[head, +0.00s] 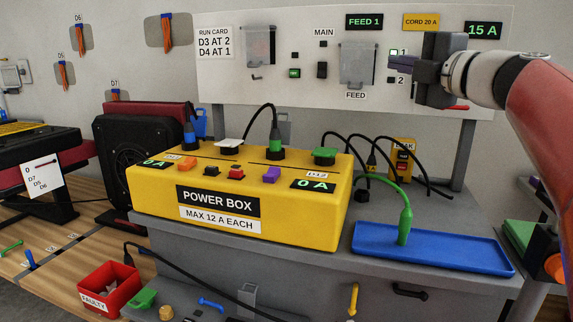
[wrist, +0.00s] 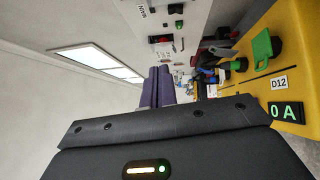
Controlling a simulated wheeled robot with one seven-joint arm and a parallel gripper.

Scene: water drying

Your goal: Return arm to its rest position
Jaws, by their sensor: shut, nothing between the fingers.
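My gripper (head: 396,63) is at the upper right in the head view, raised in front of the white panel (head: 290,80). Its purple-grey fingers point left, near the panel's 1 and 2 switches. I cannot tell whether they touch the panel. In the wrist view the fingers (wrist: 157,87) are together with nothing between them. My red and white arm comes in from the right edge.
The yellow power box (head: 240,205) stands below left of my gripper on a grey bench. A blue tray (head: 465,258) holds a green plug (head: 405,222). Black cables loop beside the box. A red FAULTY bin (head: 108,287) is at lower left.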

